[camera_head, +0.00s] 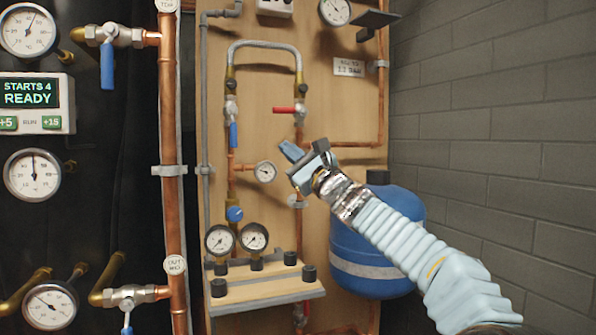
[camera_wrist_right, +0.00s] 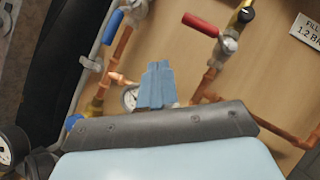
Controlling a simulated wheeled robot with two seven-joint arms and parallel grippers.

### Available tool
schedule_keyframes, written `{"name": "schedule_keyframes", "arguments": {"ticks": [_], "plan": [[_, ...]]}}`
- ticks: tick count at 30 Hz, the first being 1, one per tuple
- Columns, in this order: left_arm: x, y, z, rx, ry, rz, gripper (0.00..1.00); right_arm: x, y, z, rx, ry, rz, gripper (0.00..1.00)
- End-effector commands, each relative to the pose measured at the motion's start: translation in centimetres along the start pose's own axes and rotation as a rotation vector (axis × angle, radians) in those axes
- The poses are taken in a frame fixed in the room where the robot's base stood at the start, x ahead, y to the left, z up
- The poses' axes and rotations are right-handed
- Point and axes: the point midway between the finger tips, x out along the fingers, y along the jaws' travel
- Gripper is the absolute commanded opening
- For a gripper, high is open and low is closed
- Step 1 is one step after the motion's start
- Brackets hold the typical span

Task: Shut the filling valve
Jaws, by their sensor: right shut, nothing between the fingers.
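The filling pipework hangs on a wooden board, with a braided hose (camera_head: 265,44) looping between two lever valves. The right valve has a red lever (camera_head: 284,110) lying level, across its vertical pipe; it also shows in the right wrist view (camera_wrist_right: 203,25). The left valve has a blue lever (camera_head: 233,135) hanging down along its pipe, also in the right wrist view (camera_wrist_right: 113,27). No label tells which is the filling valve. My right gripper (camera_head: 291,151) is shut and empty, below the red lever and apart from it. Its blue fingertips (camera_wrist_right: 157,85) show together. My left gripper is out of view.
A small gauge (camera_head: 265,172) sits behind and left of my right gripper. Two loose-looking gauges (camera_head: 237,240) stand above a wooden shelf (camera_head: 265,289). A blue tank (camera_head: 375,243) is behind my right arm. A sign (camera_head: 349,67) hangs upper right; a brick wall (camera_head: 490,120) bounds the right.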

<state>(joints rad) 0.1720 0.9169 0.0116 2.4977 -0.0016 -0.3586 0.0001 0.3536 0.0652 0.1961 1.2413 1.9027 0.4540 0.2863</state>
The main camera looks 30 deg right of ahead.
Motion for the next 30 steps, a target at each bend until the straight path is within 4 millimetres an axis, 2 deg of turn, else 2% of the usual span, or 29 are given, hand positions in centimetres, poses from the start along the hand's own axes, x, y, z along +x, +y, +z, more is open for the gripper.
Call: {"name": "schedule_keyframes", "arguments": {"ticks": [4, 10, 30], "plan": [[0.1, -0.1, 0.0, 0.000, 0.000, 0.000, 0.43, -2.6, 0.9, 0.2, 0.000, 0.002, 0.000, 0.00], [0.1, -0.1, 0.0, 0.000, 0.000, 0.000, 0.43, -4.7, 1.6, 0.5, 0.000, 0.000, -0.001, 0.00], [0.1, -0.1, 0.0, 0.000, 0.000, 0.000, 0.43, -5.1, 1.8, 0.4, 0.000, 0.000, -0.001, 0.00]]}}
